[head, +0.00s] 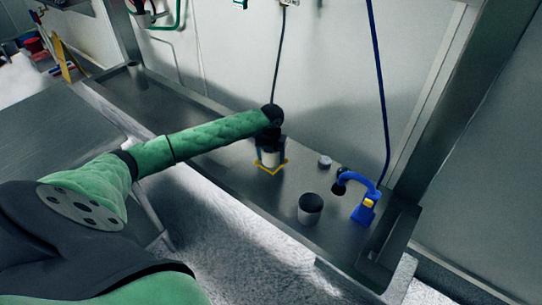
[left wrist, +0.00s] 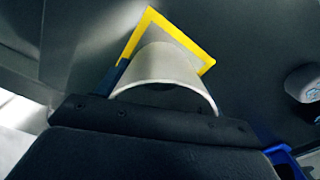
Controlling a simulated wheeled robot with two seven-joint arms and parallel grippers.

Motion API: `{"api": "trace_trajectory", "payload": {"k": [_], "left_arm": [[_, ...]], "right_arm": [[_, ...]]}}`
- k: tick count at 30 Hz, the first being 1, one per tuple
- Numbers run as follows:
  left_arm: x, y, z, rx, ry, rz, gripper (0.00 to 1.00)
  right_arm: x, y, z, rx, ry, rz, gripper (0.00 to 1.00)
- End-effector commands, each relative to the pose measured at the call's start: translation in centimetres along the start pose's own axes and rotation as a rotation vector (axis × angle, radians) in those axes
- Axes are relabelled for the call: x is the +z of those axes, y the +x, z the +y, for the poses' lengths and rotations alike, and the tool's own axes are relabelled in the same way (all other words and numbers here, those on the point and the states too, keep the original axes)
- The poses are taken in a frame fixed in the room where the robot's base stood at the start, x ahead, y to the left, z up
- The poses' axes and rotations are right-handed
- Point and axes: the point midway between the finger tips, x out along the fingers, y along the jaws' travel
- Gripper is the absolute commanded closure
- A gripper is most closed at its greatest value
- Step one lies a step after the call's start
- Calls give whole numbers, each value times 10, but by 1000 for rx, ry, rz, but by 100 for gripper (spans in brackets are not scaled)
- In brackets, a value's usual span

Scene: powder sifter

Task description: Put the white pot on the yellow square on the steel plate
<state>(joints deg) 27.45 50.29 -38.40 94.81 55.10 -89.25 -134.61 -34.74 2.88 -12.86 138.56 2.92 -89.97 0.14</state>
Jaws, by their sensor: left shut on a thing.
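The white pot (head: 270,158) is upright in my left gripper (head: 270,150), which is shut on it. The yellow square (head: 284,168) is an outline on the steel plate (head: 240,180). The pot is over the square or on it; I cannot tell whether its base touches the plate. In the left wrist view the pot (left wrist: 165,72) covers part of the yellow square (left wrist: 190,38), whose far corner shows beyond it. My right gripper is not in view.
A grey-white cup (head: 310,208) stands on the plate to the right, near its front edge. A small white-topped item (head: 324,161) and a blue curved device (head: 364,208) with a blue hose are further right. The wall is close behind. The plate's left stretch is mostly clear.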

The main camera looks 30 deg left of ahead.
Motion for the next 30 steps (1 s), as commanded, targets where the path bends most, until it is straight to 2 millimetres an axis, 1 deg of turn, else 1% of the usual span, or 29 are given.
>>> {"api": "trace_trajectory", "payload": {"k": [1, 4, 13, 17, 20, 30], "left_arm": [[0, 1, 0, 0, 0, 0, 31], [0, 1, 0, 0, 0, 0, 11], [0, 0, 0, 0, 0, 0, 11], [1, -8, 0, 1, 0, -1, 11], [1, -21, 0, 1, 1, -2, 11], [1, -86, 0, 0, 1, -2, 11]], "right_arm": [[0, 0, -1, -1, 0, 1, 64], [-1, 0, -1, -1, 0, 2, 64], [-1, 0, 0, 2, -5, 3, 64], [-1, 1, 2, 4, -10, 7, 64], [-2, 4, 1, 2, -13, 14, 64], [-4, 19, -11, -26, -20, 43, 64]]}}
